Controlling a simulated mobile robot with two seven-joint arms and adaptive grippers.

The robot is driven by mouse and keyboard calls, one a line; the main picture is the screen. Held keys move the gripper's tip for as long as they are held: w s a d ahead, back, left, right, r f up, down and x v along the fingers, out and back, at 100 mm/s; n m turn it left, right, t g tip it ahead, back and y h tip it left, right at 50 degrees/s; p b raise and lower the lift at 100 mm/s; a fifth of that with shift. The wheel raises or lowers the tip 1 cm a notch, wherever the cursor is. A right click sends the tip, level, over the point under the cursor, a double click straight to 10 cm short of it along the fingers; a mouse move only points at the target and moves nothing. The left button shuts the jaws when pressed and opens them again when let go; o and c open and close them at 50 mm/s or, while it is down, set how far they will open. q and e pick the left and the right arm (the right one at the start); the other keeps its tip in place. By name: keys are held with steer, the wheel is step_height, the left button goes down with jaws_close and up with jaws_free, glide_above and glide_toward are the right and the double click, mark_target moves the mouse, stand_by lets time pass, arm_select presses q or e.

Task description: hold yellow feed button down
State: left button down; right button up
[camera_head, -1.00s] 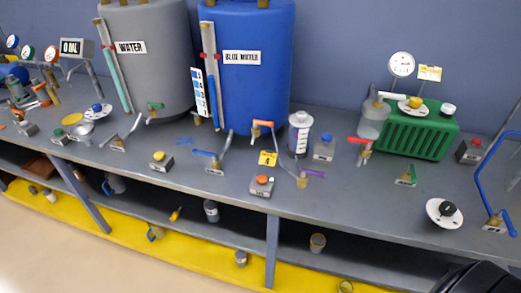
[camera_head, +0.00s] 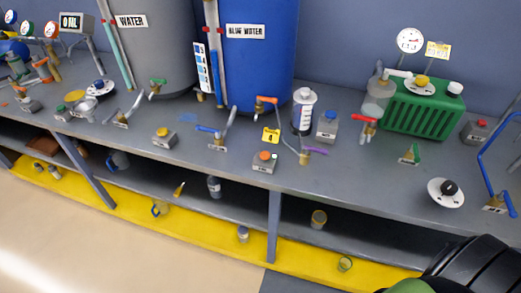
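A small grey box with a yellow button (camera_head: 163,135) on top stands near the front edge of the bench, left of the middle. Its yellow top is bare, and nothing touches it. A dark ribbed part of my own body (camera_head: 475,272), with a green piece beside it, shows in the bottom right corner, far from the yellow button. No gripper fingers can be made out, and no left arm is in view.
A grey WATER tank (camera_head: 155,60) and a blue tank (camera_head: 255,75) stand behind the button. A box with an orange button (camera_head: 264,160), a blue-handled valve (camera_head: 215,135) and a green radiator (camera_head: 425,108) are to its right. The yellow lower shelf (camera_head: 200,235) holds cups.

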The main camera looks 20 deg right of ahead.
jaws_close()
stand_by(1.2)
